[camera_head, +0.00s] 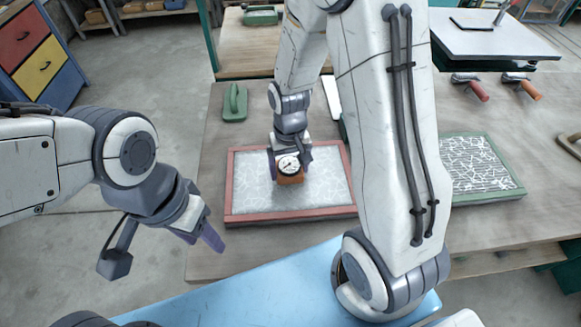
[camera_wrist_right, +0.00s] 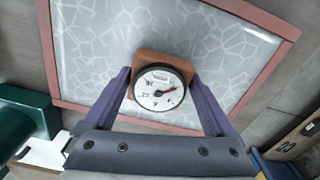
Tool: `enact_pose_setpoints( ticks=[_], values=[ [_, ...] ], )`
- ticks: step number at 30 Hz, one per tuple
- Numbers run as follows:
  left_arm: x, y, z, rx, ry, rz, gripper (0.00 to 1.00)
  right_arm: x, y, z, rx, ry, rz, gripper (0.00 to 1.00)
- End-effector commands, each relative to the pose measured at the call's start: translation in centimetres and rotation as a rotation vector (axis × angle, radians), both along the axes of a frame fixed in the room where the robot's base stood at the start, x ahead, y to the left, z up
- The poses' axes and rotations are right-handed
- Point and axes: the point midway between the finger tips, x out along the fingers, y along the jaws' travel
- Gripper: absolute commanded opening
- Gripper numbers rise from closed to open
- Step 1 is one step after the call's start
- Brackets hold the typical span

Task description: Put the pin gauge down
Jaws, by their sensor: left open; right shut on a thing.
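The pin gauge (camera_head: 289,176) has a round white dial on a brown block. My right gripper (camera_head: 290,163) is shut on the gauge from above. In the right wrist view the gauge (camera_wrist_right: 160,87) sits between the two purple fingers, its dial facing the camera. I cannot tell whether its underside touches the sheet. My left gripper (camera_head: 206,237) is open and empty, left of the red-framed panel and apart from it.
A green-framed panel (camera_head: 482,170) lies to the right, partly behind my right arm. A green float (camera_head: 235,103) lies beyond the red frame's left corner. Tools with red (camera_head: 479,91) and orange (camera_head: 530,90) handles lie at the far right. Bench surface left of the red frame is bare.

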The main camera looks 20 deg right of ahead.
Motion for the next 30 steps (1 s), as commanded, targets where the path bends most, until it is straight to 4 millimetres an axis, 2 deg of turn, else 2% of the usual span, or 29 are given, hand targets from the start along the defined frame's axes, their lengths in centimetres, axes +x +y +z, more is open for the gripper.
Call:
enact_pose_setpoints(
  ticks=[3,14,15,23,26,30],
  values=[
    [0.0,0.0,0.2,0.000,0.000,0.000,0.50,0.0,0.0,-0.8,0.000,0.001,0.000,0.17],
    [0.0,0.0,-0.2,0.000,0.000,0.000,0.50,0.0,-0.1,-1.3,0.000,-0.002,0.000,0.17],
    [0.0,0.0,-0.1,0.000,0.000,0.000,0.50,0.0,-0.1,-1.2,0.000,-0.002,0.000,1.00],
    [0.0,0.0,0.0,0.000,0.000,0.000,0.50,0.0,-0.1,-1.1,0.000,-0.002,0.000,1.00],
    [0.0,0.0,0.2,0.000,0.000,0.000,0.50,0.1,0.0,-0.5,0.000,-0.003,0.000,1.00],
    [0.0,0.0,0.1,0.000,0.000,0.000,0.50,0.2,0.0,1.8,0.000,-0.009,0.001,1.00]
  ],
)
